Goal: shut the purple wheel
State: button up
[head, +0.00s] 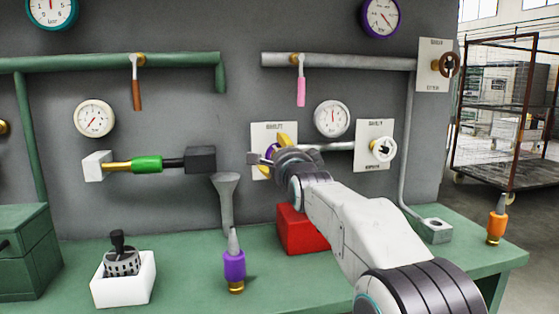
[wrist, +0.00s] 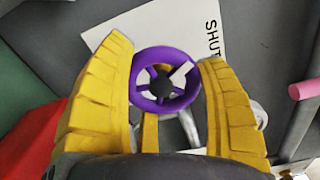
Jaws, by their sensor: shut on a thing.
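The purple wheel (wrist: 167,53) shows in the wrist view as a spoked ring with a dark hub and one white mark at its upper right. It is mounted in front of a white plate lettered SHUT (wrist: 205,20). My gripper (wrist: 166,72) has one yellow finger on each side of the wheel, shut on its rim. In the head view my gripper (head: 275,150) is at the wall plate, and only a sliver of the purple wheel (head: 268,153) shows past the fingers. The lower part of that plate is hidden by my arm.
A white wheel (head: 382,149) on another plate is close on the right; a brown wheel (head: 446,65) is farther up. A red box (head: 296,238) stands on the green bench under my arm. A grey funnel (head: 227,195) and a purple bottle (head: 234,268) are to the left.

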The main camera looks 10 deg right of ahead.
jog(key=m, duration=0.5)
jog(key=shift+m+b, duration=0.3)
jog(key=shift+b, duration=0.05)
jog(key=shift+r, duration=0.1)
dwell(0.4)
jog(key=o, duration=1.2)
jog(key=shift+a, duration=0.1)
jog(key=shift+s, duration=0.1)
jog(key=shift+s, duration=5.95)
jog(key=shift+s, duration=0.1)
